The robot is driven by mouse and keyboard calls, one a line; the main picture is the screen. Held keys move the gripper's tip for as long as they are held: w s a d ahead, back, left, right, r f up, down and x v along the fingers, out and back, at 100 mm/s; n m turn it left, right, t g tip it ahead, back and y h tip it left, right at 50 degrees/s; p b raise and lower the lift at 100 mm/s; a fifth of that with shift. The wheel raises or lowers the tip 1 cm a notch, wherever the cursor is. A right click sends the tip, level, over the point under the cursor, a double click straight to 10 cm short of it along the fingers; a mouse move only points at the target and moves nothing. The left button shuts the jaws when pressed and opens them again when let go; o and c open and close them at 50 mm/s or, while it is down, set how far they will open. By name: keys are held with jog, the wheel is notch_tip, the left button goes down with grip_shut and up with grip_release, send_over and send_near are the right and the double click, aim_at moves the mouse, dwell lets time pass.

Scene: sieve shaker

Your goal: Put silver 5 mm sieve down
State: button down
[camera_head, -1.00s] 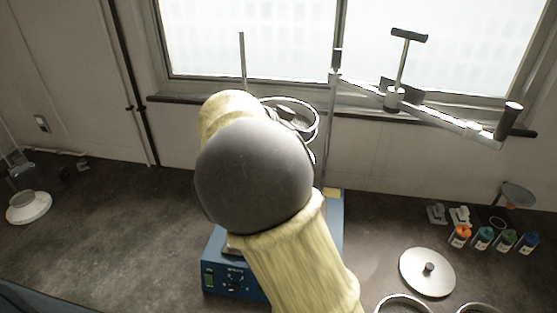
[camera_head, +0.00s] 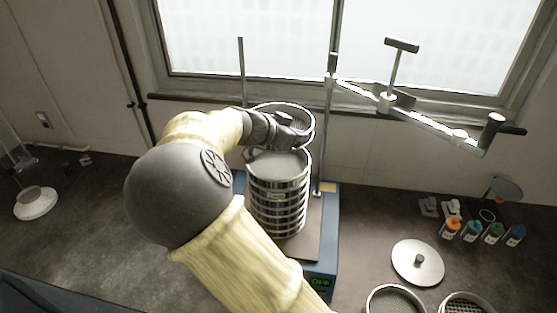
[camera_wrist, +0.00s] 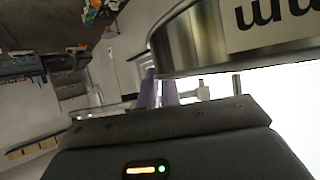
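The silver sieve (camera_head: 311,124) shows as a thin metal ring at the back of the shaker, above and behind the sieve stack (camera_head: 279,205). My gripper (camera_head: 300,133) is at its near rim and appears shut on it. In the wrist view the sieve's shiny wall (camera_wrist: 190,42) and part of a white label ending in "mm" fill the upper right. The purple fingertips (camera_wrist: 158,92) meet the wall's lower left edge. The label's number is out of view. The stack stands upright on the blue shaker (camera_head: 328,262), its top sieve showing a grey surface.
A rod stands on each side of the stack (camera_head: 241,75) (camera_head: 325,130). A clamp bar with a T-handle (camera_head: 400,95) reaches right. A round lid (camera_head: 417,263) and two sieves (camera_head: 395,302) (camera_head: 466,303) lie at right, near several small bottles (camera_head: 472,234). The left counter is mostly clear.

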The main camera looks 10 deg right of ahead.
notch_tip(320, 180, down, 5)
jog(key=shift+p, duration=1.25)
jog(key=shift+a+f, duration=0.1)
jog(key=shift+f, duration=0.35)
jog(key=shift+f+p, duration=0.3)
jog(key=shift+f, duration=0.05)
jog(key=shift+d+f+p, duration=0.15)
jog(key=shift+f+p, duration=0.15)
jog(key=shift+f, duration=0.25)
jog(key=shift+d+f+p, duration=0.15)
jog(key=shift+f+p, duration=0.15)
jog(key=shift+f, duration=0.25)
jog(key=shift+s+a+f, duration=0.1)
jog(key=shift+a+f, duration=0.15)
jog(key=shift+f, duration=0.3)
jog(key=shift+f, duration=0.2)
